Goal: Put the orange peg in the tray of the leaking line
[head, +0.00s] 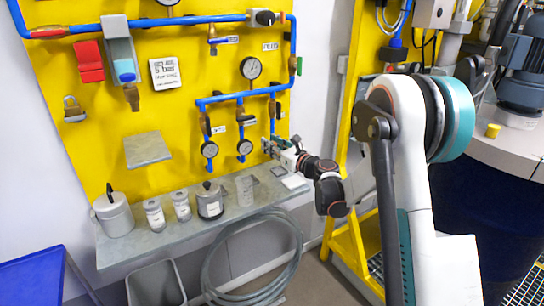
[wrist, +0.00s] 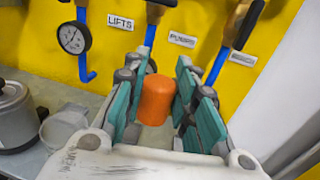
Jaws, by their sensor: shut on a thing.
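My gripper (head: 270,148) reaches in front of the yellow panel, above the right end of the grey shelf. In the wrist view its teal-padded fingers (wrist: 157,102) are shut on an orange peg (wrist: 155,99), which stands up between them. The peg cannot be made out in the head view. Blue pipe lines come down the panel, with labels LIFTS (wrist: 121,22), PUMPS (wrist: 181,40) and a third (wrist: 243,57) too blurred to read. Small flat squares, perhaps trays, lie on the shelf below my gripper (head: 278,171). No leak is visible.
The grey shelf (head: 135,246) carries a lidded pot (head: 114,214), two small jars, a dark-lidded canister (head: 210,202) and a clear beaker (head: 245,189). Gauges (head: 209,150) (head: 245,147) hang close to my gripper. A coiled hose (head: 250,262) hangs below the shelf.

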